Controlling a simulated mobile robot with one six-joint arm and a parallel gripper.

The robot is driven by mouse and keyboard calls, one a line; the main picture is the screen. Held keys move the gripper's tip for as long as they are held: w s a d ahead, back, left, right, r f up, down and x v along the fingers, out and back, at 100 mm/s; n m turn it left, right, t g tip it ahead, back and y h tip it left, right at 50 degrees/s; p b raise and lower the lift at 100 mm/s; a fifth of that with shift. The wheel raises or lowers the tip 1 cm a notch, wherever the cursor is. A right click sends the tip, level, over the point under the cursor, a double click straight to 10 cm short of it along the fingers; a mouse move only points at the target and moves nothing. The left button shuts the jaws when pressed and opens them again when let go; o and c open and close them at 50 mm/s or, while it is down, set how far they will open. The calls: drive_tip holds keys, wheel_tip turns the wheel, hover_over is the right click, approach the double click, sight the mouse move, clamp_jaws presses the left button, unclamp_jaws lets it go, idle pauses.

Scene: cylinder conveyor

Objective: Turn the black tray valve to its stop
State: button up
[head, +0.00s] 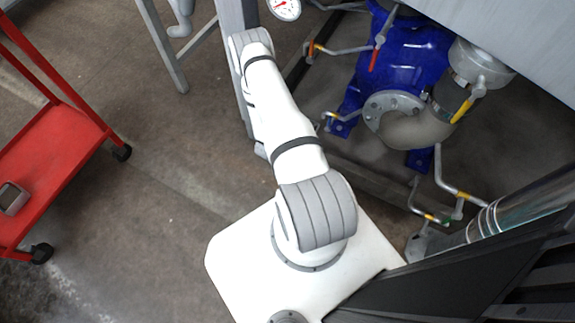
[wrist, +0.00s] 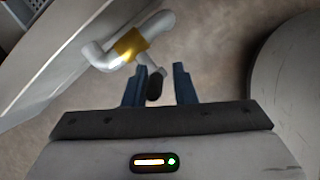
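In the wrist view a black valve handle (wrist: 155,86) hangs from a short grey stem on a bent pale pipe (wrist: 100,55) with a yellow band (wrist: 131,43). My gripper (wrist: 160,75) is open, with dark blue fingers on either side of the handle. A gap shows between the handle and the right finger; the handle is closer to the left finger. I cannot tell whether it touches. In the head view I cannot make out my gripper or the black handle.
A pale metal tray or panel (wrist: 60,50) lies at upper left in the wrist view, and a large grey rounded body (wrist: 290,85) at right. The head view shows blue pump housing (head: 415,55), pipes with coloured valve handles, and a red cart (head: 60,150) at left. Floor between is clear.

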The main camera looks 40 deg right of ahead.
drive_tip(key=shift+w+r, duration=0.1)
drive_tip(key=shift+r, duration=0.1)
drive_tip(key=p+v, duration=0.2)
drive_tip(key=v, duration=0.5)
drive_tip(key=shift+r+p, duration=0.2)
drive_tip(key=shift+p, duration=0.15)
drive_tip(key=shift+a, duration=0.1)
